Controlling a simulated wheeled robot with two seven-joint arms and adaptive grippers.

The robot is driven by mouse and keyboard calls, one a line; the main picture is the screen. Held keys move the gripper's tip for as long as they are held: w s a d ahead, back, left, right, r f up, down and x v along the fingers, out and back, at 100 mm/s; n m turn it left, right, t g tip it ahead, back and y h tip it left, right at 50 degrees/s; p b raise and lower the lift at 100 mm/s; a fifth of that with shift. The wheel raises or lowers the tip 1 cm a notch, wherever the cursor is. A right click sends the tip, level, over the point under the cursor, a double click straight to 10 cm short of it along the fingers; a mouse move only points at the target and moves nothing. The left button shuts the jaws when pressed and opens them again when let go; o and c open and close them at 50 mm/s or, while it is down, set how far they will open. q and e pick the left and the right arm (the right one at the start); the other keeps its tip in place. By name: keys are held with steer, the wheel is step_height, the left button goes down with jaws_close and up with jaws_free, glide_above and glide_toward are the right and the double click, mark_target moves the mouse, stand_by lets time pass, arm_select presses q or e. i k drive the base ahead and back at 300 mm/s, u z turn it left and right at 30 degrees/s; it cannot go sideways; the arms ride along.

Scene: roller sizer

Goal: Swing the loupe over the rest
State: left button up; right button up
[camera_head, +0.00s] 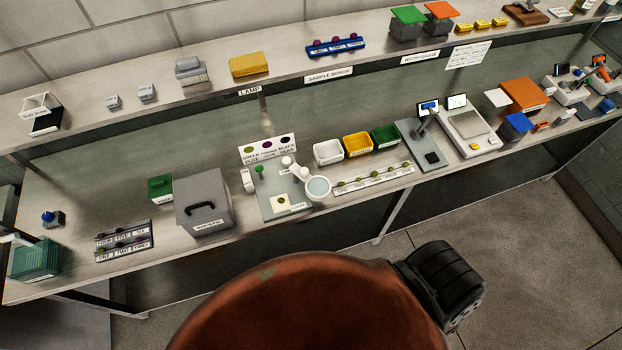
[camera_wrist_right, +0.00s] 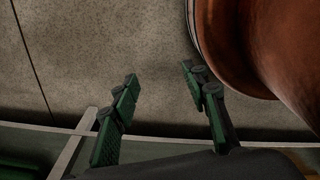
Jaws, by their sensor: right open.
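The loupe (camera_head: 318,188) has a round, pale lens on a jointed white arm, in the head view. It stands on a grey base plate (camera_head: 270,208) near the bench's front edge. Its lens is at the right side of the plate. A cream square rest (camera_head: 281,203) with a dark spot lies on the plate, left of the lens and apart from it. My right gripper (camera_wrist_right: 158,74) shows in the right wrist view, with green fingers spread and nothing between them. Floor and a bench edge lie beyond it. My left gripper is in neither view.
A grey WASTE box (camera_head: 204,202) stands left of the plate. White, yellow and green bins (camera_head: 357,144) stand behind right, with a labelled strip (camera_head: 372,178) in front. A small green-topped post (camera_head: 259,171) is on the plate. A shelf (camera_head: 290,65) runs above the bench.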

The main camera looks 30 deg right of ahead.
mark_target(317, 188)
steer(key=u, duration=0.35)
steer(key=k, duration=0.75)
steer(key=u, duration=0.5)
steer(key=k, duration=0.6)
steer(key=z, duration=0.45)
steer(key=i, duration=0.85)
steer(key=z, duration=0.4)
